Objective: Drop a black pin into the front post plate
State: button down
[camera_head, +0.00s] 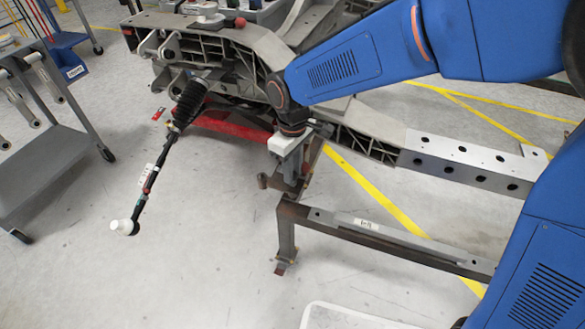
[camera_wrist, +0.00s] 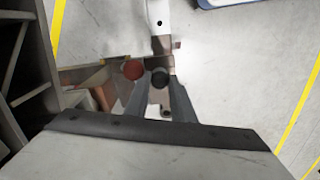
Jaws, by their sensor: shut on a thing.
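My gripper (camera_wrist: 160,84) points down in the wrist view, its two grey fingers closed on a black pin (camera_wrist: 160,77) whose round dark head shows between the tips. A red round head (camera_wrist: 133,70) shows just left of the left finger. Beyond the tips is a pale plate (camera_wrist: 163,42) with a dark hole in it, probably the front post plate. The pin's lower end is hidden, so I cannot tell whether it touches anything. In the head view, my white gripper body is above a rusty post (camera_head: 288,183); the fingertips and pin are not clear there.
The grey chassis (camera_head: 238,45) stands close behind the gripper, with a tie rod (camera_head: 150,180) sticking out front left. A rusty fixture beam (camera_head: 375,233) runs to the right. A grey cart (camera_head: 45,165) stands at left. The floor in front is mostly clear.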

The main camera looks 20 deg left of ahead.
jog(key=shift+f, duration=0.3)
jog(key=c, duration=1.4)
grip_release()
jog(key=shift+c, duration=0.2)
jog(key=c, duration=0.3)
jog(key=shift+o, duration=0.9)
jog(key=shift+w, duration=0.1)
